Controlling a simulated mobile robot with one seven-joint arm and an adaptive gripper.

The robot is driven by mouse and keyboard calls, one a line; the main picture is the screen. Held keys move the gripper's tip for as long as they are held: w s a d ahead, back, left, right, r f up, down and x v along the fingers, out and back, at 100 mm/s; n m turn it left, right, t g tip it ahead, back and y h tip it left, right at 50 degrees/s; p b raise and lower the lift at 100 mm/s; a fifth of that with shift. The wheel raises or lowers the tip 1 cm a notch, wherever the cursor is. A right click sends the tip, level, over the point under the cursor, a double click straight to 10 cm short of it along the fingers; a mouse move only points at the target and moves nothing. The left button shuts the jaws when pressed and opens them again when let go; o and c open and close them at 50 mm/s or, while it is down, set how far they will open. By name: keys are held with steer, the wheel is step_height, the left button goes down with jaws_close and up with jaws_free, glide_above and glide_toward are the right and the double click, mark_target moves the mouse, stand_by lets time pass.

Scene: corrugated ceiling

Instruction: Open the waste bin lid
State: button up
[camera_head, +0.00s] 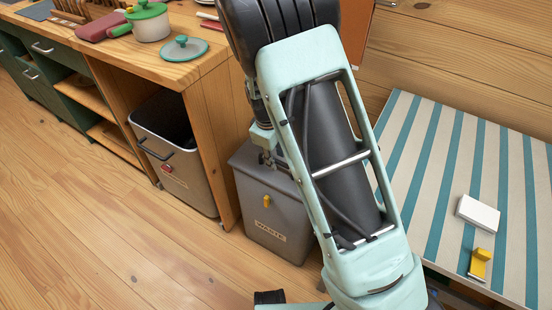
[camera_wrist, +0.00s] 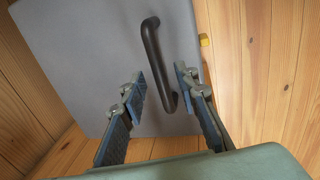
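The waste bin (camera_head: 262,218) is a grey box with a "WASTE" label and a yellow latch (camera_head: 266,201) on its front. It stands on the floor with its lid (camera_head: 246,164) down; my arm hides part of the top. In the wrist view the grey lid (camera_wrist: 85,50) carries a dark bar handle (camera_wrist: 152,40). My gripper (camera_wrist: 160,85) is open over the lid, with one finger on each side of the handle's lower part. Gaps show between fingers and handle. In the head view my gripper (camera_head: 268,153) is over the bin, partly hidden.
An open bin (camera_head: 190,178) with a dark handle stands under the wooden counter (camera_head: 185,70), left of the waste bin. A striped surface (camera_head: 420,170) with a white block (camera_head: 478,214) and a yellow item (camera_head: 480,262) lies right. Wooden floor (camera_head: 110,230) is clear at left.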

steer(key=shift+f, duration=0.15)
steer(key=shift+c, duration=0.4)
jaws_close()
